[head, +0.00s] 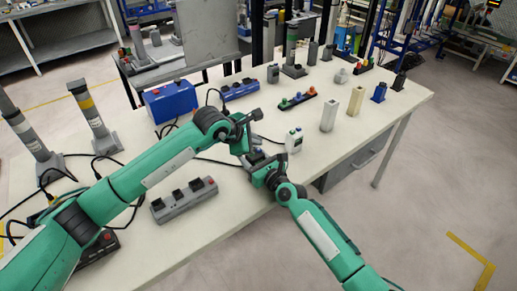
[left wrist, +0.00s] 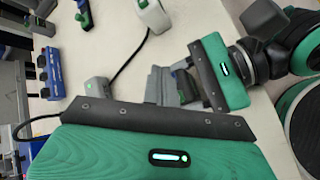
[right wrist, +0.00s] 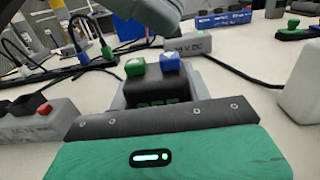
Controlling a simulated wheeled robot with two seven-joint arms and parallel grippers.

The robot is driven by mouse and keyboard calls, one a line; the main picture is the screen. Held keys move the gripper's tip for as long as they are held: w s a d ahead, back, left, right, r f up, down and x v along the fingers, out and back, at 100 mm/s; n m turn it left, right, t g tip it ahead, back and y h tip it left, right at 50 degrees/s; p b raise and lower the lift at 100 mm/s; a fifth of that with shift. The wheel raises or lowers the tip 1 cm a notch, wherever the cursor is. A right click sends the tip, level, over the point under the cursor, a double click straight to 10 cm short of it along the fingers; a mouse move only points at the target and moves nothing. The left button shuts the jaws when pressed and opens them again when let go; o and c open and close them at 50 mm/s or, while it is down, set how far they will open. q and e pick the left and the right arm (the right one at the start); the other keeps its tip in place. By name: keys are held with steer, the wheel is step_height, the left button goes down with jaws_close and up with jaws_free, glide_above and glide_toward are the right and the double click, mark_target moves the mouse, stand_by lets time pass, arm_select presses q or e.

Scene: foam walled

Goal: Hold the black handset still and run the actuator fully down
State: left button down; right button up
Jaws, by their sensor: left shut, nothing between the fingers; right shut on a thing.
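The black handset (right wrist: 150,90) shows in the right wrist view, with a green button and a blue arrow button on its upper end. My right gripper (head: 262,168) is shut on it above the table; the fingers partly hide it. In the left wrist view my right gripper (left wrist: 205,75) is at the right. My left gripper (head: 243,140) is shut and empty, close above the handset; I cannot tell whether it touches a button. Grey actuator columns (head: 93,118) stand at the table's left; I cannot tell which one the handset drives.
A grey box with black switches (head: 184,199) lies in front on the white table (head: 222,228). Black cables cross the table. The table's right front is clear.

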arm_select(q)
steer(key=shift+f, duration=0.1)
steer(key=shift+f, duration=0.3)
steer(key=shift+f, duration=0.5)
stand_by(2.0)
steer(key=shift+r, duration=0.15)
stand_by(1.3)
steer(key=shift+r, duration=0.8)
step_height(320, 180, up, 5)
stand_by(0.4)
stand_by(0.4)
